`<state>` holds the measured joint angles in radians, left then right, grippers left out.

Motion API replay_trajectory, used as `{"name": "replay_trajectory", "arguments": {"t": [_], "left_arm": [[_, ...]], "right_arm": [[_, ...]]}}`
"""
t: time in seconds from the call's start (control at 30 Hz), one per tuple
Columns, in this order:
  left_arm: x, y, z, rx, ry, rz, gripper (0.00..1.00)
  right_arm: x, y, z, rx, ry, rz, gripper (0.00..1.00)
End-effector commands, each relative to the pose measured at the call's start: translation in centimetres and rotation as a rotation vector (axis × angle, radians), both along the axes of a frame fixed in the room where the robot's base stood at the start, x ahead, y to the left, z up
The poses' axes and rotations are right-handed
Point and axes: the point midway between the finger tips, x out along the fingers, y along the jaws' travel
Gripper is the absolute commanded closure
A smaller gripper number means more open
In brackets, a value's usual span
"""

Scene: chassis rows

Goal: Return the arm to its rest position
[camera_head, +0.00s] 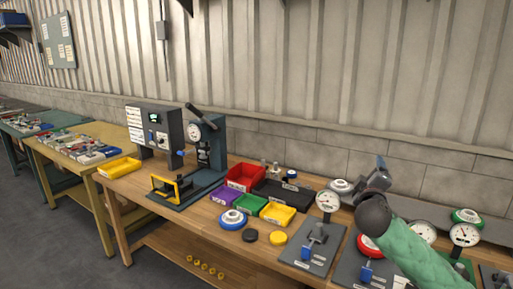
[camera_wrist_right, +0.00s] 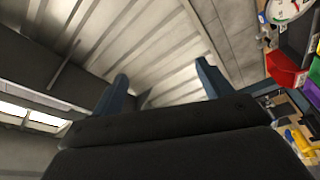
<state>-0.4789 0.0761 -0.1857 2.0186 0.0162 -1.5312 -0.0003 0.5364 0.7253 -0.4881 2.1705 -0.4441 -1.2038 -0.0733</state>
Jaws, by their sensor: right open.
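My right arm, in a green sleeve (camera_head: 422,258), reaches in from the lower right of the head view. Its right gripper (camera_head: 380,163) is raised above the back right of the workbench (camera_head: 225,250), pointing up toward the wall. In the right wrist view the two blue fingers of the gripper (camera_wrist_right: 161,80) stand well apart with nothing between them. My left gripper is in neither view.
Dial gauges on plates (camera_head: 328,201) stand around and below the right arm. Red (camera_head: 244,177), yellow and green bins sit mid-bench, beside a blue-ringed white part (camera_head: 233,218). A press (camera_head: 211,145) and control box (camera_head: 158,130) stand left. The air above the bench's middle is clear.

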Motion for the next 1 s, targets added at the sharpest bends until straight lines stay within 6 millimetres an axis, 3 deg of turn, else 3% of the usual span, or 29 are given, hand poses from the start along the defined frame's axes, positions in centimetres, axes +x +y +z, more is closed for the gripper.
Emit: {"name": "replay_trajectory", "arguments": {"t": [0.03,0.1,0.4,0.6,1.0], "left_arm": [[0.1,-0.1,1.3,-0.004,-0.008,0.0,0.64],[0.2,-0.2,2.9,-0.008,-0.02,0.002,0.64],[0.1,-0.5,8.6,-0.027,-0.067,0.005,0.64],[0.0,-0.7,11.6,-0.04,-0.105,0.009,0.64],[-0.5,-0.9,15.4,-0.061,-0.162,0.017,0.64]], "right_arm": [[-0.9,0.5,-3.1,0.096,0.071,-0.013,0.21],[-2.3,1.2,-6.9,0.21,0.168,-0.034,0.21],[-9.8,5.4,-20.6,0.528,0.543,-0.078,0.21],[-15.2,8.6,-27.3,0.671,0.723,-0.065,0.21],[-25.9,13.0,-37.4,0.903,0.942,-0.086,0.21]]}}
